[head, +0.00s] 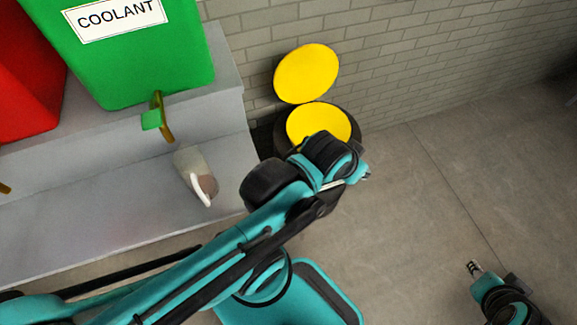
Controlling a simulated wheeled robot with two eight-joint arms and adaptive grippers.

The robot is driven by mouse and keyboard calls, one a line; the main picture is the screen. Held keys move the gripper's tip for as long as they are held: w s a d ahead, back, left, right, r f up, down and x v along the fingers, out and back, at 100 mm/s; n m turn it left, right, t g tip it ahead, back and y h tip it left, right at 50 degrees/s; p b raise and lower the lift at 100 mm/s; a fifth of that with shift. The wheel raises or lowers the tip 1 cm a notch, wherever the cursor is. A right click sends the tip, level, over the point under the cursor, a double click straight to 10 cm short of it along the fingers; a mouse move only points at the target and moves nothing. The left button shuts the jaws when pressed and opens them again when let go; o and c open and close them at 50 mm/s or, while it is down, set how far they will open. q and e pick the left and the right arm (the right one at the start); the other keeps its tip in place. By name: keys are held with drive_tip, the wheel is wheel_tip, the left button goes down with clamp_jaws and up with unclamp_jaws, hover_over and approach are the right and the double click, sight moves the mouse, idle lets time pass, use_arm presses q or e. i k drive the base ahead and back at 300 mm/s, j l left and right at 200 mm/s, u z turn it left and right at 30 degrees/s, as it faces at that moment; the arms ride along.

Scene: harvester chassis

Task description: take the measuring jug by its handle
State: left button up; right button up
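The measuring jug (196,172) is a pale, see-through vessel on the lower grey ledge, below the green coolant tank. Its white handle (201,191) faces the front right. My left arm crosses from the lower left and ends in dark joints right of the jug, apart from it in the picture. I cannot make out the fingers of my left gripper. The end of my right arm shows at the lower right, far from the jug. A small metallic tip (475,268) shows there, too small to read as open or shut.
The green coolant tank (150,60) with a tap (157,118) stands on the upper grey step, beside a red container (25,85). A dark bin with a yellow top (318,122) and a yellow disc (306,72) are by the brick wall. The floor (430,200) at right is clear.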

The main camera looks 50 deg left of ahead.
sight(190, 161)
drive_tip(key=u, duration=2.75)
